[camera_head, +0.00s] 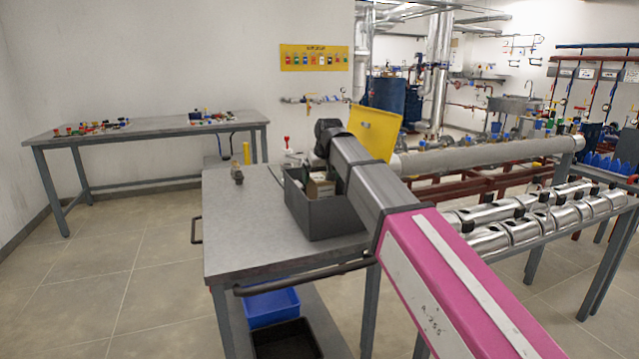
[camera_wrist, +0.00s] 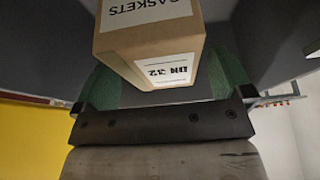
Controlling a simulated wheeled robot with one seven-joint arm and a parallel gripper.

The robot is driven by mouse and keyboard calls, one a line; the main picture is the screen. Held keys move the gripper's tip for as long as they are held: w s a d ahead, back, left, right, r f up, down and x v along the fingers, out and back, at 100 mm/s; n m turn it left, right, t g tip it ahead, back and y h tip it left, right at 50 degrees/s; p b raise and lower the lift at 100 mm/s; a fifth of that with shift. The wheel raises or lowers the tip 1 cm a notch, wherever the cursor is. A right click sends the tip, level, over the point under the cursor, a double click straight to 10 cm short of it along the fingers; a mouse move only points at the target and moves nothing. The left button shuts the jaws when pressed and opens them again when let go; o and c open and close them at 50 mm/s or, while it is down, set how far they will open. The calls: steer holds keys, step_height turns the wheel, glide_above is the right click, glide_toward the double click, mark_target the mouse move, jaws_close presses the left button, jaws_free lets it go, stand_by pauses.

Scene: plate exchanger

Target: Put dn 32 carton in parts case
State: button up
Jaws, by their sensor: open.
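The DN 32 carton (camera_wrist: 150,45) is a brown box with white labels reading "DN 32" and "GASKETS". In the wrist view it lies between the green finger pads of my gripper (camera_wrist: 165,82), which is open. A gap shows at the right pad; I cannot tell whether the left pad touches. The parts case (camera_head: 325,217) looks like the dark grey open box on the grey workbench. A light brown and white box (camera_head: 320,187), apparently the carton, shows inside it. Dark grey surfaces surround the carton in the wrist view. My arm hides the gripper in the head view.
The grey workbench (camera_head: 240,240) has free room left of the case, with a small fitting (camera_head: 237,174) on it. A yellow panel (camera_head: 376,130) stands behind the case. A blue bin (camera_head: 272,306) sits below. Metal cylinders (camera_head: 515,230) lie on the right bench.

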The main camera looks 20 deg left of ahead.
steer(key=v, duration=0.9)
